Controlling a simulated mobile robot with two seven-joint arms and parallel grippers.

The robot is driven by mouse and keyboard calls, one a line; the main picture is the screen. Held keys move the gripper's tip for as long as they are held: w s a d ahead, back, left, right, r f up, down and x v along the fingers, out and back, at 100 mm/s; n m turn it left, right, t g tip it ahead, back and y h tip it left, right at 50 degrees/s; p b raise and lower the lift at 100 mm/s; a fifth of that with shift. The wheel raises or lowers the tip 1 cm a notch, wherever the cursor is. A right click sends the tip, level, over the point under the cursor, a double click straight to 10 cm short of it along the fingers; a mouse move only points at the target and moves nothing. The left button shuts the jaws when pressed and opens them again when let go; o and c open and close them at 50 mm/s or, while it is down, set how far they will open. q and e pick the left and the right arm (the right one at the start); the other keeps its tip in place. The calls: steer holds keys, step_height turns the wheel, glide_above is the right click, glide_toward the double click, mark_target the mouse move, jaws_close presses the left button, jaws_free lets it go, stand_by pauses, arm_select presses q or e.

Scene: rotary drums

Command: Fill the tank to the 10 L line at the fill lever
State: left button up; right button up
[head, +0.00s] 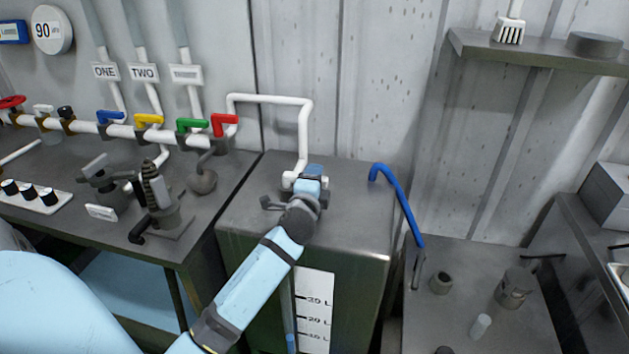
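The tank (350,262) is a dark green box with a grey metal top, in the middle of the head view. A white gauge strip (315,285) on its front carries litre marks, the lowest readable one looking like 10 L. A white pipe (304,135) comes down to the tank top. My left gripper (311,178) is at the pipe's lower end, over a small blue part; the fill lever there is mostly hidden. Its fingers are too covered to judge. My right gripper is out of view.
On the left bench stand blue (110,116), yellow (149,120), green (191,125) and red (224,124) valve handles on a white pipe. A bent blue pipe (398,202) rises at the tank's right edge. A shelf (540,52) hangs upper right.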

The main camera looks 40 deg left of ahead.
arm_select(q)
steer(key=v, duration=1.4)
steer(key=shift+a+b, duration=0.1)
steer(key=shift+b, duration=0.25)
